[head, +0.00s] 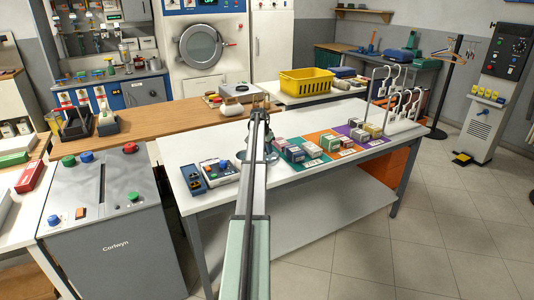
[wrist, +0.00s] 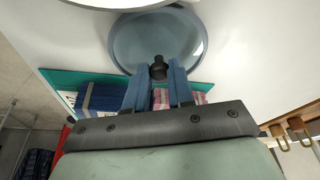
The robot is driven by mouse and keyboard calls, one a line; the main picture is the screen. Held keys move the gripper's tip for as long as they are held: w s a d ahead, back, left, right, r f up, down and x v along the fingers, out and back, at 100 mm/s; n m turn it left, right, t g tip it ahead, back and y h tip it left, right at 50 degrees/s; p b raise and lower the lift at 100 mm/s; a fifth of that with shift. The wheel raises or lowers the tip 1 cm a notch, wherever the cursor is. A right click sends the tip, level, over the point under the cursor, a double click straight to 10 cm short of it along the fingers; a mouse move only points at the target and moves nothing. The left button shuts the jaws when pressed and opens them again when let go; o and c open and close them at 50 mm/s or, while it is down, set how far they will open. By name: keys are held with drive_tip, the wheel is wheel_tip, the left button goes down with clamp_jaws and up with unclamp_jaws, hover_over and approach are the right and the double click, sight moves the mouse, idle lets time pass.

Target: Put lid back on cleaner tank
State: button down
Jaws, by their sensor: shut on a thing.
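In the wrist view, a round blue-grey lid (wrist: 190,42) with a black knob (wrist: 158,71) lies below my gripper (wrist: 157,76). The two blue fingers are shut on the knob. In the head view, parts of the lid's rim (head: 240,155) show on both sides of my arm, over the white table, left of the green mat. My arm hides the fingers and knob there. I cannot tell whether the lid touches the table. A white curved edge (wrist: 135,4) at the top of the wrist view may be the tank; most of it is out of frame.
The white table (head: 205,150) holds folded clothes on green, orange and purple mats (head: 318,143) to the right. A box (head: 219,170) and blue tray (head: 193,180) lie left. White hanger racks (head: 403,103) stand at the right end. A yellow basket (head: 306,82) is behind.

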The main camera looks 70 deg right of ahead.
wheel_tip(320, 180, up, 8)
drive_tip(key=shift+w+a, duration=0.1)
drive_tip(key=w+a+r, duration=0.3)
drive_tip(key=a, duration=0.3)
drive_tip(key=w+a+r, duration=0.3)
drive_tip(key=a, duration=0.3)
drive_tip(key=shift+a+f, duration=0.15)
drive_tip(key=shift+f, duration=3.2)
drive_tip(key=shift+f, duration=0.15)
drive_tip(key=shift+c, duration=2.1)
unclamp_jaws()
wheel_tip(320, 180, up, 7)
